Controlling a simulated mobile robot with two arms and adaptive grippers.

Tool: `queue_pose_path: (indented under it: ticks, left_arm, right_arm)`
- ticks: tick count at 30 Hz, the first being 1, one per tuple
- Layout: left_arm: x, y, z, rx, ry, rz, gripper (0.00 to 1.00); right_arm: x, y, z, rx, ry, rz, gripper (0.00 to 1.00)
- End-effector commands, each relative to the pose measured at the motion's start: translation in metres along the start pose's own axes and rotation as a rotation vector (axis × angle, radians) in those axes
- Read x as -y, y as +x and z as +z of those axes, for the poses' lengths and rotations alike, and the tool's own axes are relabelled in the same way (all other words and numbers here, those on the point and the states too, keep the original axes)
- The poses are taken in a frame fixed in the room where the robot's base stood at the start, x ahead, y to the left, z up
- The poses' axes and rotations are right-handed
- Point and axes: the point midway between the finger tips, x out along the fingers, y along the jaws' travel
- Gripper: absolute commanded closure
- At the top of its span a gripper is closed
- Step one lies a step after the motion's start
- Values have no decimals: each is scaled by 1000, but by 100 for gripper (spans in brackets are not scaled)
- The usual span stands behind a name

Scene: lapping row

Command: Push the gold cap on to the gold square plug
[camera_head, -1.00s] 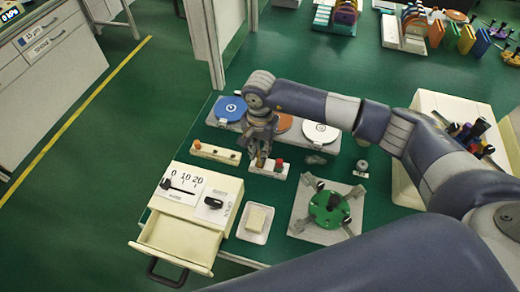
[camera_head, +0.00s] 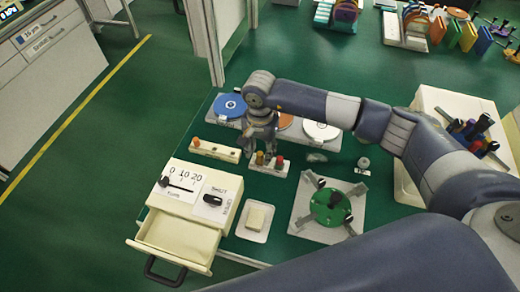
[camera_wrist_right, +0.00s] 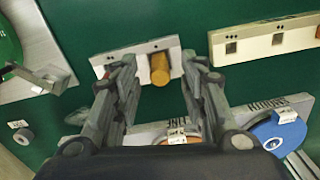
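The gold cap (camera_head: 260,158) is a short round orange-gold cylinder standing on a small white block (camera_head: 254,166). It also shows in the right wrist view (camera_wrist_right: 160,68), upright on the block's face. The square plug is not visible; I cannot tell whether the cap sits on it. My right gripper (camera_wrist_right: 161,66) is open, with one finger on each side of the cap and a gap on both sides. In the head view my right gripper (camera_head: 259,147) is just above and behind the block. My left gripper is out of view.
A red piece (camera_head: 279,162) stands on the same block. A second white block (camera_head: 215,151) with square holes (camera_wrist_right: 230,47) and an orange piece (camera_head: 196,142) lies to the left. An open drawer (camera_head: 175,240) is in front.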

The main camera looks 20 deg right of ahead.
Motion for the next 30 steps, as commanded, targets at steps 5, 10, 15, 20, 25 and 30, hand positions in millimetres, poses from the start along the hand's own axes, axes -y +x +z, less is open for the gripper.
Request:
queue_pose_path:
  ticks: [5, 10, 15, 20, 25, 30]
  left_arm:
    - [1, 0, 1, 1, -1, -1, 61]
    - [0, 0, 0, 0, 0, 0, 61]
    - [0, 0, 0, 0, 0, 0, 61]
    - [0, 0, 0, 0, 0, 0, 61]
    - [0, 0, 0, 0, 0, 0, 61]
    - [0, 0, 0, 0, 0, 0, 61]
  right_arm:
    - [0, -5, 0, -1, 0, -1, 61]
    - [1, -32, -1, -3, 0, -3, 61]
    - [1, -70, -1, -4, 0, -4, 61]
    - [1, -99, -1, -2, -1, -3, 61]
    - [0, -116, 0, -1, 1, -1, 61]
    - [0, -120, 0, 0, 0, 1, 61]
